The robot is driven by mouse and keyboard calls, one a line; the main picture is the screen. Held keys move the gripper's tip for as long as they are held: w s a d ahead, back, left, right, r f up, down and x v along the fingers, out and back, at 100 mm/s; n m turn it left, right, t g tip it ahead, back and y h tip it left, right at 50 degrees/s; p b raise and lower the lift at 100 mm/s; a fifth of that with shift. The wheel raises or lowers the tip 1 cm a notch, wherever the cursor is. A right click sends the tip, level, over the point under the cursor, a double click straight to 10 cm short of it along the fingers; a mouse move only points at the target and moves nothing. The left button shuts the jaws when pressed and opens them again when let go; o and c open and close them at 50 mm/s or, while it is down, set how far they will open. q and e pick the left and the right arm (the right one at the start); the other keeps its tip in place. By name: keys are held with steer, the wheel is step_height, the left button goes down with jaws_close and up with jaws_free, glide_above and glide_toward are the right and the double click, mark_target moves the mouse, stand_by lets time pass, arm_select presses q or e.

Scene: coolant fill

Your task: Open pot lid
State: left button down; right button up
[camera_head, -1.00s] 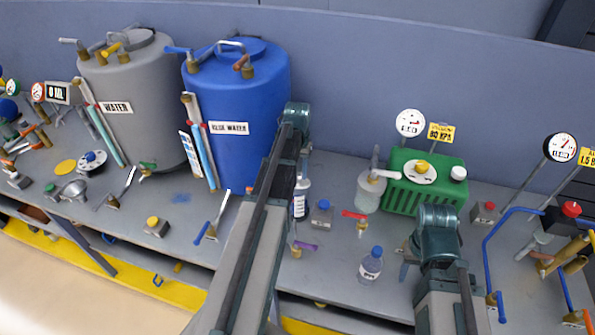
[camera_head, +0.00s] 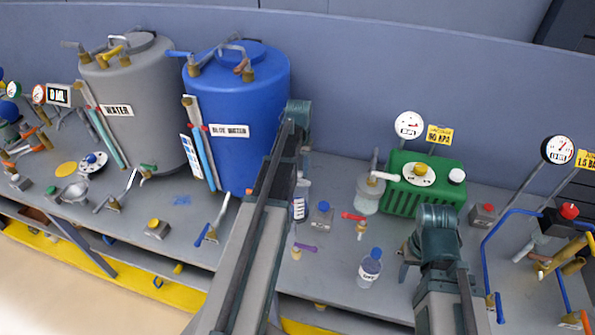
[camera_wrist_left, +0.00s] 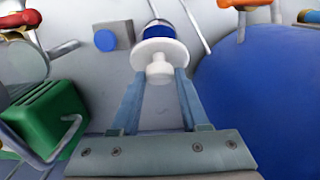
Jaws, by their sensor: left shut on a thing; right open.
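My left gripper (camera_wrist_left: 163,80) is shut on the white knob (camera_wrist_left: 159,70) of a bottle-like thing with a white disc, seen in the left wrist view. In the head view this striped-label thing (camera_head: 300,203) stands below my left gripper, partly hidden by my arm. My right gripper (camera_head: 406,262) is open, low beside the front of the table, mostly hidden by its wrist. No thing is marked as a pot. The blue water tank (camera_head: 260,110) and the grey water tank (camera_head: 150,95) have lids on top with bent handles.
A clear jar (camera_head: 367,196) and a green box (camera_head: 425,199) stand right of my left gripper. A grey block with a blue button (camera_head: 321,217), a red-handled valve (camera_head: 358,220) and a small blue-capped bottle (camera_head: 369,269) stand nearby. Blue pipes (camera_head: 486,260) bound the right side.

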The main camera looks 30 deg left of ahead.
arm_select(q)
steer(key=w, duration=0.2)
steer(key=shift+w+a+r, duration=0.25)
steer(key=shift+w+a, duration=0.1)
steer(key=shift+w, duration=0.05)
steer(key=w, duration=0.3)
steer(key=shift+w+a+f, duration=0.15)
steer(key=shift+a+f, duration=0.2)
steer(key=shift+a, duration=0.05)
steer(key=c, duration=1.4)
jaws_free()
steer(key=shift+s, duration=0.2)
steer(key=shift+c, duration=0.2)
steer(key=shift+o, duration=1.1)
steer(key=o, duration=0.5)
steer(key=shift+s+d, duration=0.1)
steer(key=shift+s, duration=0.05)
steer(key=o, duration=0.3)
steer(key=shift+r, duration=0.15)
